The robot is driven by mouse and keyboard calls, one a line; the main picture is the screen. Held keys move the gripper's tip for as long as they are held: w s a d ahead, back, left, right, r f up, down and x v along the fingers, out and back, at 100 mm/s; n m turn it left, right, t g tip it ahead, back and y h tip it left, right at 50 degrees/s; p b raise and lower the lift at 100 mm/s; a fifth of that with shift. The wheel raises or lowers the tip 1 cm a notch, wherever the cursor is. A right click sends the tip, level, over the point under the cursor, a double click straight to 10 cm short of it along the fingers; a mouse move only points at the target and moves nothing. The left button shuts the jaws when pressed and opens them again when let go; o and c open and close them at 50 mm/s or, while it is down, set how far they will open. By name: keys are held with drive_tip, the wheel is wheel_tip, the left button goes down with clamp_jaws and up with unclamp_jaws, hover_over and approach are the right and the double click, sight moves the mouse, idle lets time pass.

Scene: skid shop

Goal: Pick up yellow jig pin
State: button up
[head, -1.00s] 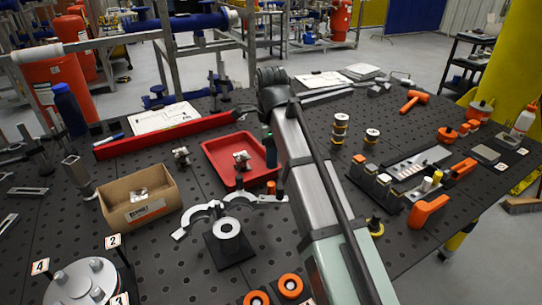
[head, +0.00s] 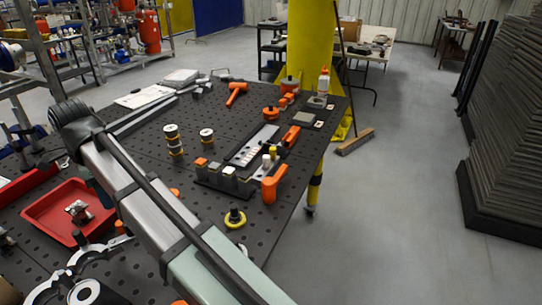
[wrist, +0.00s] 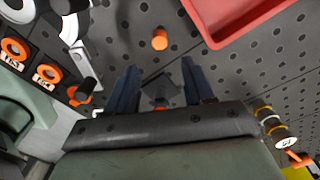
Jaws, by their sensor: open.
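In the head view a small yellow pin (head: 273,152) stands beside a white one on the dark fixture at the right of the table. It looks like the yellow jig pin, though it is small in the picture. My arm hides the gripper in the head view.
A red tray (head: 48,213) lies left of my arm. An orange cylinder (wrist: 160,40) stands near my fingers. Yellow-banded stacks (head: 173,140) and an orange-handled clamp (head: 272,185) stand around the fixture. An orange hammer (head: 236,92) lies farther back.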

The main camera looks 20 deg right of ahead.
drive_tip(key=shift+c, duration=0.5)
drive_tip(key=shift+c, duration=0.6)
drive_tip(key=shift+d, duration=0.1)
